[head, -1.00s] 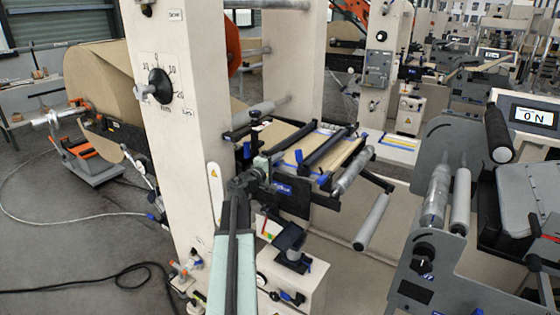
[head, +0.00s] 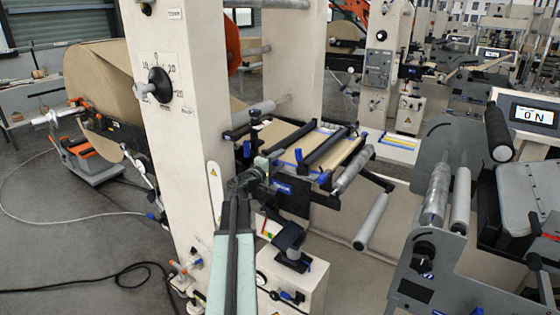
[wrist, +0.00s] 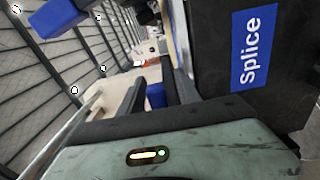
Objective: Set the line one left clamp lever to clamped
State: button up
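The splice table (head: 327,170) of the near line stands right of the tall cream column, with dark clamp bars across brown paper. A blue lever (head: 247,150) stands upright at its left end, and another blue piece (head: 298,155) stands near its middle. My gripper (head: 264,168) is at the table's front left corner, just below and right of the left blue lever. In the wrist view my gripper (wrist: 158,88) has its two dark fingers apart. A blue block (wrist: 156,96) shows in the gap between them; I cannot tell whether they touch it. Another blue block (wrist: 55,16) is at top left.
A black panel with a blue "splice" label (wrist: 248,52) is close on the right in the wrist view. The cream column (head: 180,130) with a dial (head: 159,85) stands left of my arm. A grey roller (head: 370,222) juts out at right.

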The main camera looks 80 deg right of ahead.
jog(key=v, duration=0.7)
jog(key=shift+w+a, duration=0.15)
jog(key=shift+a, duration=0.2)
